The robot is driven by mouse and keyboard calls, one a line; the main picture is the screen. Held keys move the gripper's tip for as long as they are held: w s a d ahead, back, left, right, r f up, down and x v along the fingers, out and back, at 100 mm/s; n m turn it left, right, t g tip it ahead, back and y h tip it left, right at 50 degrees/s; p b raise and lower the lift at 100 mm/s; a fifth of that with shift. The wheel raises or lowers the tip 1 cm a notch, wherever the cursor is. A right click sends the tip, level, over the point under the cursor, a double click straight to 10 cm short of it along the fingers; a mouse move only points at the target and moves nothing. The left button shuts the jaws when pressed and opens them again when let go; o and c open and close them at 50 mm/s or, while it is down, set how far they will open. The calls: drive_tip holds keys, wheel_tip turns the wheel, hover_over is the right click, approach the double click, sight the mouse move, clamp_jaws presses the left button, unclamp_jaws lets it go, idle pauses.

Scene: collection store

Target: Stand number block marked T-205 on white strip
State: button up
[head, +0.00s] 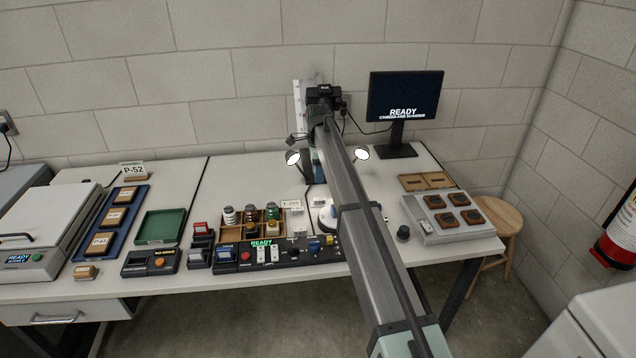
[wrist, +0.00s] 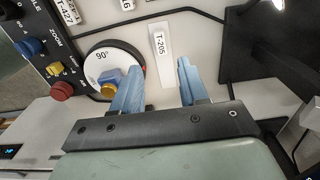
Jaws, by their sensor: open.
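My gripper (wrist: 157,65) is open in the wrist view, its two blue fingers apart. A white piece marked T-205 (wrist: 160,46) lies beyond the fingertips, between the lines of the fingers, not gripped. It overlaps a longer pale band (wrist: 165,76); I cannot tell whether this is the white strip or part of the same piece. A white block marked T-427 (wrist: 68,12) is at the top edge of the wrist view.
A round dial marked 90° (wrist: 110,68), with a blue and yellow object on it, is close beside the left finger. A control panel (head: 275,254) with knobs runs along the front. A wooden tray of jars (head: 252,222) stands left. A dark monitor stand (head: 396,150) is behind right.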

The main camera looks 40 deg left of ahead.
drive_tip(key=shift+r, duration=0.8)
drive_tip(key=shift+o, duration=0.8)
drive_tip(key=shift+w+d, duration=0.1)
drive_tip(key=o, duration=0.8)
drive_tip(key=shift+m, duration=0.7)
drive_tip(key=w+d, duration=0.2)
drive_tip(key=d, duration=0.1)
drive_tip(key=w+d+r, duration=0.1)
drive_tip(key=w+d, duration=0.1)
drive_tip(key=d, duration=0.1)
drive_tip(key=w+d+r, duration=0.1)
drive_tip(key=w+d, duration=0.2)
drive_tip(key=shift+d+r, duration=0.15)
drive_tip(key=shift+r, duration=0.05)
drive_tip(key=shift+c, duration=0.2)
drive_tip(key=shift+o, duration=0.8)
drive_tip(key=w+d+r, duration=0.1)
drive_tip(key=d, duration=0.6)
drive_tip(key=shift+w+d+r+m, duration=0.2)
drive_tip(key=shift+d+r+m, duration=0.1)
drive_tip(key=shift+r, duration=0.1)
drive_tip(key=s+d+n, duration=0.4)
drive_tip(key=d+n, duration=0.2)
drive_tip(key=n, duration=1.4)
wheel_tip(320, 180, down, 9)
drive_tip(key=shift+a+f, duration=0.15)
drive_tip(key=shift+f, duration=0.05)
